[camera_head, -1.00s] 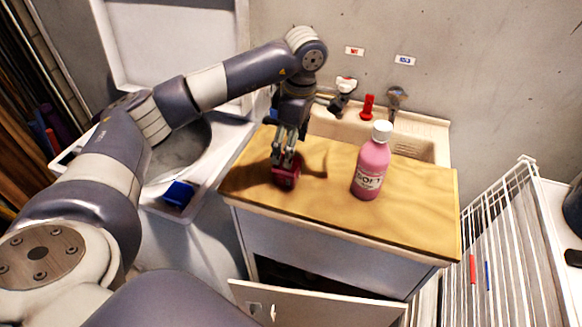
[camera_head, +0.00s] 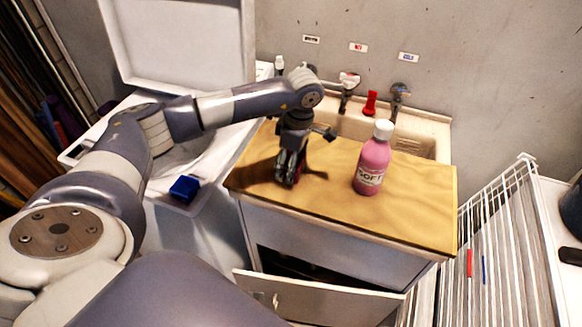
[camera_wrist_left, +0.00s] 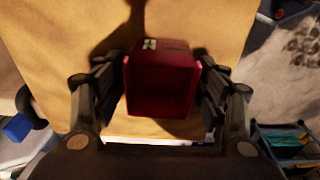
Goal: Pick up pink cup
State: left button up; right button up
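The pink cup (camera_wrist_left: 161,80) shows in the left wrist view as a square, dark red-pink shape with a pale mark on its side. It stands between the two fingers of my left gripper (camera_wrist_left: 161,95), their pads close against its left and right sides. I cannot tell whether they press on it. In the head view my left gripper (camera_head: 289,178) points down at the wooden counter (camera_head: 415,205), and its fingers mostly hide the cup. My right gripper is not in view.
A pink bottle with a white cap (camera_head: 372,165) stands on the counter right of my left gripper. Behind are a sink (camera_head: 432,130) and taps (camera_head: 398,95). A blue box (camera_head: 185,188) lies left. A white rack (camera_head: 505,235) stands right.

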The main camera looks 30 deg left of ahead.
pick_arm(q)
jog(key=c, duration=0.5)
jog(key=shift+c, duration=0.2)
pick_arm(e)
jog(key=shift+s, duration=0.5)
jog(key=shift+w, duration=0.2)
